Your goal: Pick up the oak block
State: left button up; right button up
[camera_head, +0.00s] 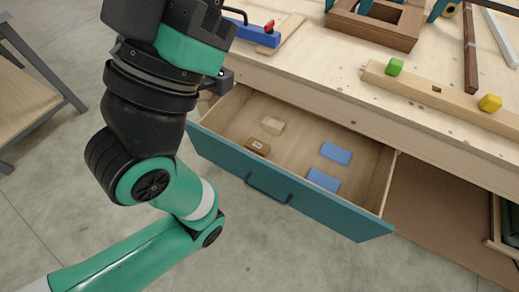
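An open teal-fronted drawer (275,187) holds two small wooden blocks with pale labels. The lighter tan block (273,126) lies toward the left back and looks like the oak one. A darker brown block (257,147) lies in front of it, near the drawer front. The labels are too small to read. My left arm rises on the left side of the view, and its dark end part (222,82) is by the drawer's back left corner. The fingers are mostly hidden behind the wrist, so their opening does not show. My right gripper is out of view.
Two blue blocks (336,153) (323,180) lie in the drawer's right half. The workbench (330,75) above carries a blue tool (254,32), a wooden box (375,30), and a beam (440,95) with green and yellow pieces. The drawer's middle is clear.

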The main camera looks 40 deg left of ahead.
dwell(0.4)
pick_arm(q)
jog(key=o, duration=1)
